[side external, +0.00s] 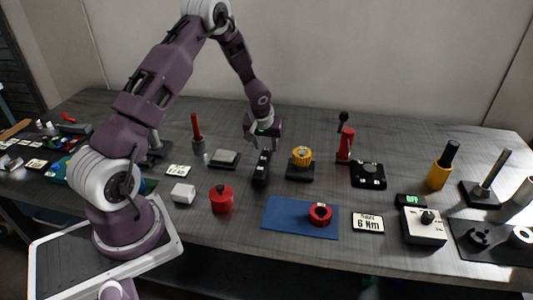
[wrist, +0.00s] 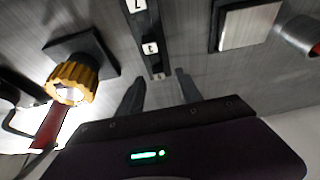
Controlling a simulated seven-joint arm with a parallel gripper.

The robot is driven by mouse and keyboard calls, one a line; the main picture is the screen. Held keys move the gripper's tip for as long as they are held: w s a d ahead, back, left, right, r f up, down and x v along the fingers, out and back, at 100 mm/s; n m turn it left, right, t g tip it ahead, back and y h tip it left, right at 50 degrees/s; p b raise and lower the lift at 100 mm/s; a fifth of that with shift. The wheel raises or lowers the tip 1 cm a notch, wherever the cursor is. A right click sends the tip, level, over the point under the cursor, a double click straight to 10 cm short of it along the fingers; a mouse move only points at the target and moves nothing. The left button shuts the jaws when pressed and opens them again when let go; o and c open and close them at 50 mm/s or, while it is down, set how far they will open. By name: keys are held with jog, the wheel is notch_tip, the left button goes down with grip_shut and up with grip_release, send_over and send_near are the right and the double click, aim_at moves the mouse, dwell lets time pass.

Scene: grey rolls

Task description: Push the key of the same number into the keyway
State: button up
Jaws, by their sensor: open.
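A narrow black block (side external: 261,170) stands on the table below my gripper. In the wrist view it is a black strip (wrist: 147,27) with small white labelled squares; the marks look like single characters, but I cannot read them surely. My gripper (side external: 263,138) is open and empty, just above and behind the block's far end. In the wrist view its two fingers (wrist: 160,92) point towards the strip's near end, one on each side. I cannot tell whether they touch it. No key or keyway can be told apart clearly in either view.
A yellow ribbed knob on a black base (side external: 301,158) stands right of the block, a grey square plate (side external: 225,159) left. A red-handled tool (side external: 345,145) stands behind right.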

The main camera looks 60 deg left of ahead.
jog(key=shift+w+a+f, duration=0.15)
jog(key=shift+f, duration=0.45)
grip_shut()
jog(key=shift+r, duration=0.1)
notch_tip(320, 180, up, 10)
jog(key=w+d+r, duration=0.2)
jog(key=d, duration=0.4)
jog(key=w+d+r, duration=0.2)
jog(key=w+d, duration=0.1)
jog(key=d, duration=0.3)
jog(key=shift+r, duration=0.2)
